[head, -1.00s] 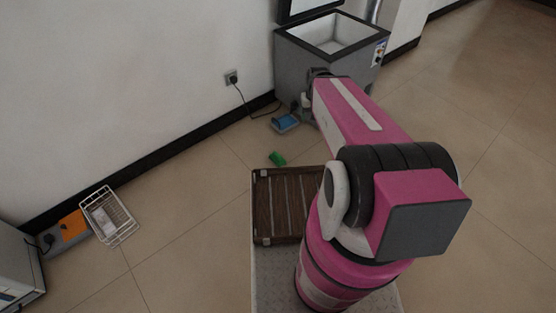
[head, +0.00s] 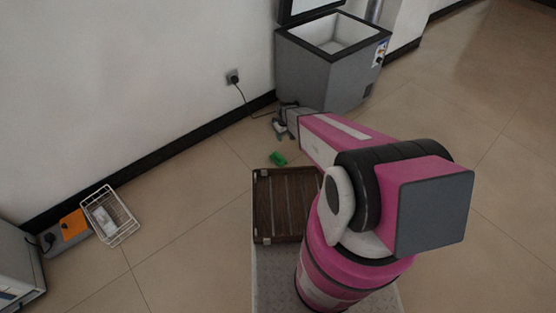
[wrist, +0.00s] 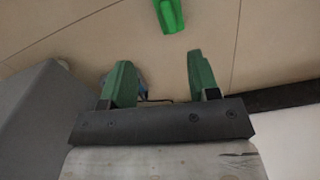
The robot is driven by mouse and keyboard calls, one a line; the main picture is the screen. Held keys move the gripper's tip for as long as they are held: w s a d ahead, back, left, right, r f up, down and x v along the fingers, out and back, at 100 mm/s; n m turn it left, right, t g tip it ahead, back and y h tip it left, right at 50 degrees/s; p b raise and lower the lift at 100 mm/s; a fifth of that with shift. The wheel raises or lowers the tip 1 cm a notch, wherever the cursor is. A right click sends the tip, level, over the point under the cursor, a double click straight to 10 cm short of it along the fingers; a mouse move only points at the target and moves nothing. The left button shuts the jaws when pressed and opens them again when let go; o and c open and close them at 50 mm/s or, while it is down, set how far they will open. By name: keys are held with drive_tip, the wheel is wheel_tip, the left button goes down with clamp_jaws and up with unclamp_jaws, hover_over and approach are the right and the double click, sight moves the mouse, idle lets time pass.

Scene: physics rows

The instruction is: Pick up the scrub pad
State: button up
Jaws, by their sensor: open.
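A small green object (head: 278,159), which I take for the scrub pad, lies on the tiled floor just beyond the wooden slatted tray. It also shows at the top of the wrist view (wrist: 169,15), ahead of the fingers and apart from them. My gripper (head: 279,128) is a little behind it, nearer the wall. In the wrist view its two green fingers (wrist: 160,60) are spread, with bare floor between them.
A grey chest freezer (head: 322,75), lid open, stands against the wall beside my gripper. A wooden slatted tray (head: 278,240) is in front. A white wire basket (head: 132,228) and an orange item (head: 73,225) lie at left. Floor between is clear.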

drive_tip(key=n, duration=0.1)
approach(278, 154)
drive_tip(key=shift+s+d+f, duration=0.1)
drive_tip(key=shift+s+d, duration=0.05)
drive_tip(key=shift+s, duration=0.2)
wheel_tip(278, 154, down, 6)
drive_tip(key=shift+r, duration=0.25)
drive_tip(key=f, duration=0.4)
drive_tip(key=shift+w+a+f, duration=0.2)
drive_tip(key=shift+w+f, duration=0.05)
drive_tip(key=shift+w, duration=0.15)
drive_tip(key=shift+f, duration=0.35)
drive_tip(key=shift+s, duration=0.1)
drive_tip(key=c, duration=1)
